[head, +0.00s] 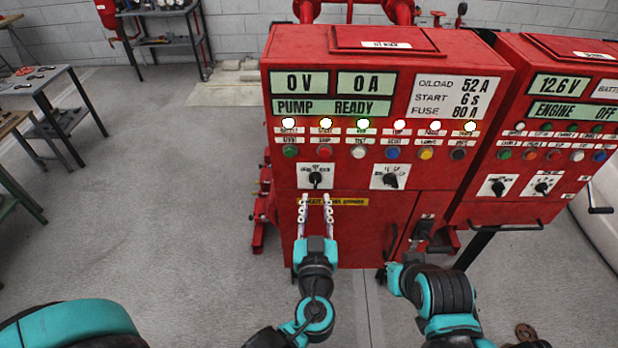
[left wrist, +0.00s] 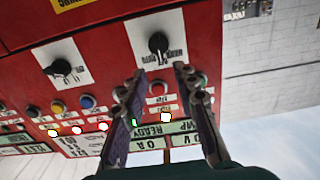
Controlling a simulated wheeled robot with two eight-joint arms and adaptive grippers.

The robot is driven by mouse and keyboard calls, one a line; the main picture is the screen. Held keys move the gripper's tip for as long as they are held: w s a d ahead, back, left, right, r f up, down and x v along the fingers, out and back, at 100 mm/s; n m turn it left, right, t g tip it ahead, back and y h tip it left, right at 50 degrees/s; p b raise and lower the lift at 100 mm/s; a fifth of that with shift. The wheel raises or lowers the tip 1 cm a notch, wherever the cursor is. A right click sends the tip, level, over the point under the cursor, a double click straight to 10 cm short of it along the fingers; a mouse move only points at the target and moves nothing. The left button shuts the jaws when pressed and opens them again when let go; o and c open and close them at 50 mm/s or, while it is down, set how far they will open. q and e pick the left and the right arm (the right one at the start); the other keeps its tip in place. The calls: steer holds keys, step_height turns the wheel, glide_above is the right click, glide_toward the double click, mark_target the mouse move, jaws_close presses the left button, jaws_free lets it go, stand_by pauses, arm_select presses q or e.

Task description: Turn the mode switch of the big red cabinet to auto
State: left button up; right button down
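The big red cabinet (head: 345,230) stands in front of me. Its left black rotary knob (head: 316,178) sits on a white label plate and also shows in the left wrist view (left wrist: 158,43). The label is partly legible there, upside down, and seems to include AUTO; I cannot tell the exact knob setting. A second black knob (head: 390,180) sits to its right. My left gripper (head: 315,199) is open and empty, its fingers pointing at the left knob from just below in the head view. In the left wrist view, the fingertips (left wrist: 158,73) are apart, with no visible contact. My right gripper's fingers are not discernible.
A row of buttons (head: 358,152) and lit lamps lies above the knobs. A second red cabinet (head: 480,212) with similar knobs stands at the right. My right arm is low before the big cabinet. Tables (head: 55,90) stand far left, with open floor between.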

mark_target(315, 180)
arm_select(q)
steer(key=w+b, duration=0.1)
steer(key=w, duration=0.6)
steer(key=shift+w, duration=0.15)
jaws_close()
